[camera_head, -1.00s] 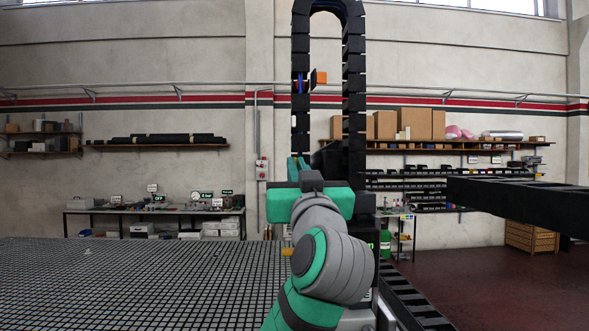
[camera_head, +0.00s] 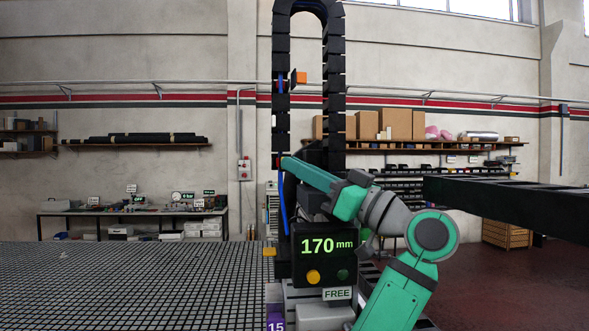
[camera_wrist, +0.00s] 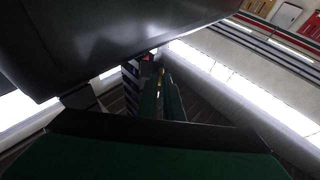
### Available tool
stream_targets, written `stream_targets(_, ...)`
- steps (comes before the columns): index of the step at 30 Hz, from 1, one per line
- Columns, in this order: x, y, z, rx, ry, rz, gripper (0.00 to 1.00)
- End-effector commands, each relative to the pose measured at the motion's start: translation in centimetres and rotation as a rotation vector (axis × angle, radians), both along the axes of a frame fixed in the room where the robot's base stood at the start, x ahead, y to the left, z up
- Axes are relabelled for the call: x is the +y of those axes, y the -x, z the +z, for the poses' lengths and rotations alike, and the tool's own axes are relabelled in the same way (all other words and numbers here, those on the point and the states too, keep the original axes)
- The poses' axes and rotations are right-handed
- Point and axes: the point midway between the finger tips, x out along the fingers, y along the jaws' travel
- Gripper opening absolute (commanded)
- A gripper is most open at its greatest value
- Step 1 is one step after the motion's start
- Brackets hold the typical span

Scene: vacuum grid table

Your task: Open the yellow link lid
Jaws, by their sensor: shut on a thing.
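The cable chain (camera_head: 334,100) stands as a tall black loop behind the table's edge. My gripper (camera_head: 284,162) is at the lower part of the chain's left run, at the end of my green arm. In the wrist view, my two green fingers (camera_wrist: 161,98) reach toward the chain and are close together. A small yellow piece, which looks like the yellow link lid (camera_wrist: 161,74), shows at their tips, and they are shut on it. The dark wrist housing hides much around it. How far the lid is tilted cannot be told.
An orange flap (camera_head: 300,78) juts right from the chain's left run, higher up. A black box display (camera_head: 328,250) reading 170 mm stands below the chain, with a FREE sign. A black beam (camera_head: 510,205) extends at right.

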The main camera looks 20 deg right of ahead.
Motion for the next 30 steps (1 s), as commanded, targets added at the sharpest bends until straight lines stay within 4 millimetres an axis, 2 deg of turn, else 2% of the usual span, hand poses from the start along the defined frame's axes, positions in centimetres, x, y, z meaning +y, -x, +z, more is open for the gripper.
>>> stream_targets(7,-0.37,0.09,-0.05,-0.001,0.001,0.058,0.0)
stream_targets(20,-0.39,0.1,-0.04,0.0,0.002,0.065,0.0)
stream_targets(21,-0.39,0.1,-0.04,0.0,0.002,0.065,0.11)
stream_targets(23,-0.39,0.09,-0.02,0.0,0.002,0.065,0.25)
stream_targets(30,-0.41,0.09,-0.01,-0.001,0.001,0.064,0.25)
